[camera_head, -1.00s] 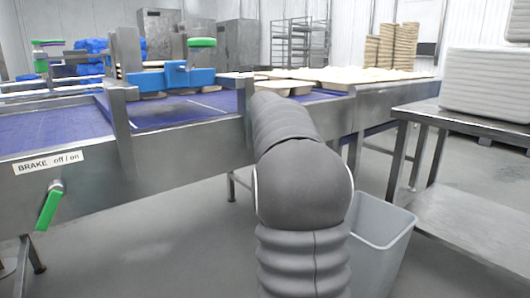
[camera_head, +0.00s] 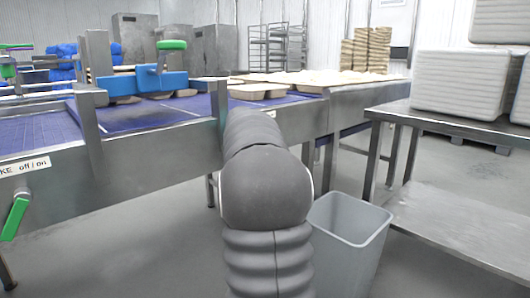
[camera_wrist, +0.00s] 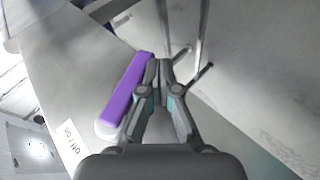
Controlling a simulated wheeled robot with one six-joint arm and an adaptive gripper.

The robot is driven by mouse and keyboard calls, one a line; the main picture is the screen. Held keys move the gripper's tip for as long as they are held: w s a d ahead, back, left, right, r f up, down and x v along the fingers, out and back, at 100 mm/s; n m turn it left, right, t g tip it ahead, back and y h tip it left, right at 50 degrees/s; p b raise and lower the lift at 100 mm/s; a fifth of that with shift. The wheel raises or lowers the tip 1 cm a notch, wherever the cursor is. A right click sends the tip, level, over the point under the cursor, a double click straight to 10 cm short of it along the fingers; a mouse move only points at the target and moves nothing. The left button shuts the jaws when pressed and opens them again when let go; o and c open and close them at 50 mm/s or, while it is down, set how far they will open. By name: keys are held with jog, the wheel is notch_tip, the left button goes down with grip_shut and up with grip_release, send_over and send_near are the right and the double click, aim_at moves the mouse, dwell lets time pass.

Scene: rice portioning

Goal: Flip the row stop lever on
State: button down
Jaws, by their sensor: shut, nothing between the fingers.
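A lever with a purple handle (camera_wrist: 126,90) shows in the wrist view, with a pale rounded pivot end (camera_wrist: 106,130) at its lower left. A white label (camera_wrist: 69,146) reading "off / on" is beside that end on the metal panel. My gripper (camera_wrist: 161,66) is shut and empty, just right of the handle's upper part. I cannot tell whether the fingers touch it. The purple lever is not visible in the head view, where my arm covers part of the conveyor's side. A green lever (camera_head: 14,218) hangs at the far left there, below a cut-off label (camera_head: 25,167) ending "KE off/on".
The conveyor (camera_head: 150,158) carries pale trays (camera_head: 258,91) and a blue clamp piece (camera_head: 142,83). A grey bin (camera_head: 349,218) stands right of my arm. A steel table (camera_head: 440,113) with stacked white crates (camera_head: 458,84) is at the right. Floor shows between bin and conveyor.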

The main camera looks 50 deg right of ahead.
jog(key=shift+d, duration=0.15)
jog(key=shift+f, duration=0.15)
dwell(0.5)
jog(key=s+a+f+b, duration=0.2)
jog(key=a, duration=1.1)
jog(key=shift+s, duration=0.2)
